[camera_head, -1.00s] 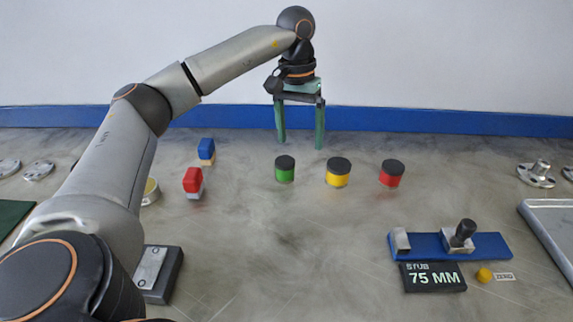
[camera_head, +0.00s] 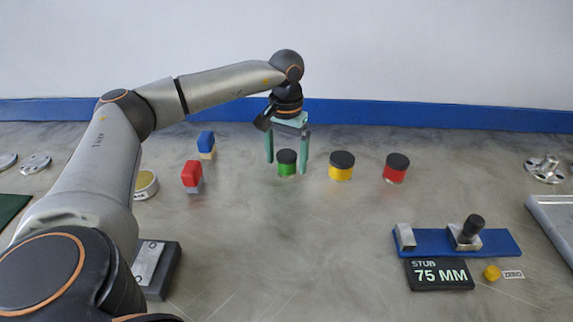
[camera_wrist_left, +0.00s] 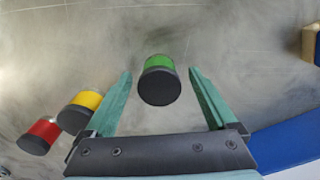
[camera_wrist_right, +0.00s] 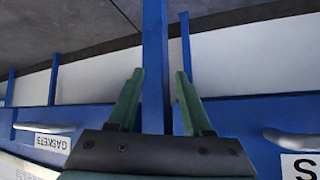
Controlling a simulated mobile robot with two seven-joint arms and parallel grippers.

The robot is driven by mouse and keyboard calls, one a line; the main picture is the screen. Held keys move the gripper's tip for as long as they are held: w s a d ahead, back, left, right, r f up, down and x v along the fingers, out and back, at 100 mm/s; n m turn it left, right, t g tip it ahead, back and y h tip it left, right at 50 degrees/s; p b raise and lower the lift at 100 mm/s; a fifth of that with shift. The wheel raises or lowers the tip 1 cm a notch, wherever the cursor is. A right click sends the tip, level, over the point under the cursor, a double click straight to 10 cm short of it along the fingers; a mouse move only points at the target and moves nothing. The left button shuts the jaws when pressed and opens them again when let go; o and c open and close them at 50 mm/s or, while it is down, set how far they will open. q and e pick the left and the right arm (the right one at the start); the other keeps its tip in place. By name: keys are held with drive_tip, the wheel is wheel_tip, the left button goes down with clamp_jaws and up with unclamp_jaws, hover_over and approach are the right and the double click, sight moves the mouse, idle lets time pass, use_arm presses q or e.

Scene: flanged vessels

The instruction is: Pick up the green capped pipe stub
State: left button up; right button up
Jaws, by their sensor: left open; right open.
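The green capped pipe stub (camera_head: 287,168) stands upright on the grey table, a green cylinder with a black cap. It also shows in the left wrist view (camera_wrist_left: 160,62), between the open fingers and slightly beyond their tips. My left gripper (camera_head: 287,165) points down with one finger on each side of the stub, open; I see gaps between the fingers and the stub. My right gripper (camera_wrist_right: 159,75) is open and empty, away from the table objects, facing blue bars and labelled drawers.
The yellow stub (camera_head: 341,172) and red stub (camera_head: 396,174) stand to the right of the green one. Red (camera_head: 192,173) and blue (camera_head: 206,141) blocks stand to the left. A blue gauge fixture (camera_head: 459,243) with a "75 MM" display (camera_head: 440,275) is at front right.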

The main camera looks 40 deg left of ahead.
use_arm(q)
drive_tip(key=shift+f, duration=0.7)
clamp_jaws()
drive_tip(key=shift+w, duration=0.1)
